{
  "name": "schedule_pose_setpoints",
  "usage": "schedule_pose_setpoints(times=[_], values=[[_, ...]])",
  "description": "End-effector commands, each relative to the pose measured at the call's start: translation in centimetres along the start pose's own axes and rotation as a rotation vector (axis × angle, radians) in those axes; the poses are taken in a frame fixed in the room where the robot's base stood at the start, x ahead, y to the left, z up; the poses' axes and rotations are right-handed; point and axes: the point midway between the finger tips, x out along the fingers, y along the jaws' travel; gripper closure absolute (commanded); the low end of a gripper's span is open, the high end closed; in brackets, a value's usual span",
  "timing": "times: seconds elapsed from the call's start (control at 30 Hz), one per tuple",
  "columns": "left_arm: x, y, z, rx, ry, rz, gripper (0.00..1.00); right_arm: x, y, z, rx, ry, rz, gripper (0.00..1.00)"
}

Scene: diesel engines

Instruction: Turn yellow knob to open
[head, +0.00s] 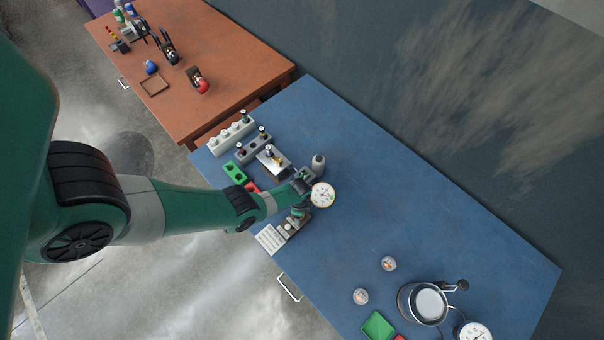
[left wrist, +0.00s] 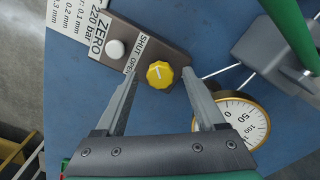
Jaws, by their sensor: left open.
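The yellow knob (left wrist: 160,74) sits on a brown box (left wrist: 135,45) marked SHUT and OPEN in the left wrist view. Its white pointer line is visible, but I cannot tell exactly which word it points to. My left gripper (left wrist: 163,90) is open, with one finger on each side of the knob and clear space between them. In the head view, my left gripper (head: 300,207) is over the box near the front edge of the blue table, and the knob is hidden there. My right gripper is not in view.
A white button (left wrist: 116,49) is beside the knob on the same box. A round gauge (left wrist: 243,118) lies close to the right finger; it also shows in the head view (head: 323,195). The middle of the blue table (head: 390,200) is clear.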

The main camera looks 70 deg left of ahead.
Motion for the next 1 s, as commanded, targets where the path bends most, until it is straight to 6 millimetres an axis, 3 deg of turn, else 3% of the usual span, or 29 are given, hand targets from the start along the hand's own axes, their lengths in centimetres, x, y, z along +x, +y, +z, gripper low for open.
schedule_pose_setpoints(times=[0.3, 0.7, 1.0], values=[[0.29, -0.01, 0.00, 0.000, 0.000, 0.000, 0.28, -0.21, 0.01, 0.16, 0.000, 0.001, 0.000, 0.50], [0.29, -0.02, -0.01, 0.000, 0.000, 0.000, 0.98, -0.21, 0.01, 0.17, 0.000, 0.001, 0.000, 0.50], [0.29, -0.01, -0.01, -0.011, 0.000, 0.000, 1.00, -0.22, 0.01, 0.17, 0.000, 0.001, 0.000, 0.50]])
